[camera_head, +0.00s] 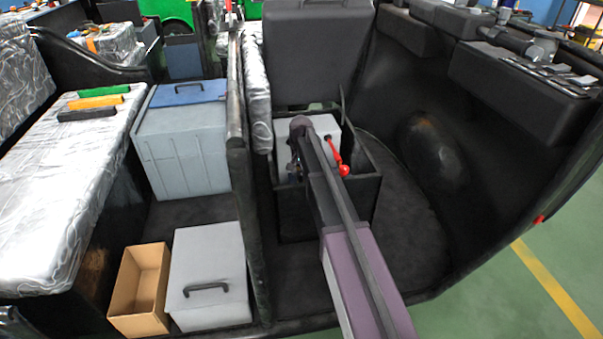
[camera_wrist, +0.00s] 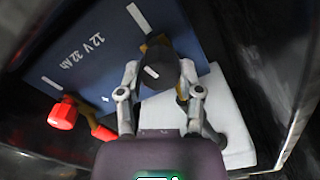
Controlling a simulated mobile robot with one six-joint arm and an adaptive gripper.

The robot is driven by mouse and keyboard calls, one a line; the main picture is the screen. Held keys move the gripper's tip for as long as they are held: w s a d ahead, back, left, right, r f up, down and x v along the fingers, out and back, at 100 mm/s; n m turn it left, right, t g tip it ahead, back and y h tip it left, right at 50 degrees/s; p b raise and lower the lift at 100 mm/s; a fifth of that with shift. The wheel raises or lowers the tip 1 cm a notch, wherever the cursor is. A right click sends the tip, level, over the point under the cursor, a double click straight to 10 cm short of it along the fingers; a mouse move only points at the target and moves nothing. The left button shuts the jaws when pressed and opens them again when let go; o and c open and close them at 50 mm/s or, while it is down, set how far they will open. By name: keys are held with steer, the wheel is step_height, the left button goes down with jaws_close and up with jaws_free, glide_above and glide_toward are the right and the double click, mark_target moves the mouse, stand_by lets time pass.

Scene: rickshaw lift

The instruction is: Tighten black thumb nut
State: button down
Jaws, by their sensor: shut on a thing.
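The black thumb nut (camera_wrist: 160,67) shows in the wrist view with a pale mark on its face. My gripper (camera_wrist: 159,84) has one finger on each side of it and is shut on it. The nut sits at the edge of a dark blue battery (camera_wrist: 85,62) marked "12 V 32 Ah", over a brass-coloured part. In the head view my arm reaches down over the battery box, and it hides the nut and most of my fingers. I cannot tell how tight the nut is.
A white block (camera_wrist: 228,115) lies right of my fingers. The black battery box (camera_head: 362,197) has close walls. A grey seat back (camera_head: 315,50) rises behind it.

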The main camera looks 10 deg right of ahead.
steer(key=shift+m, duration=1)
steer(key=shift+c, duration=1.3)
jaws_free()
steer(key=shift+r, duration=0.1)
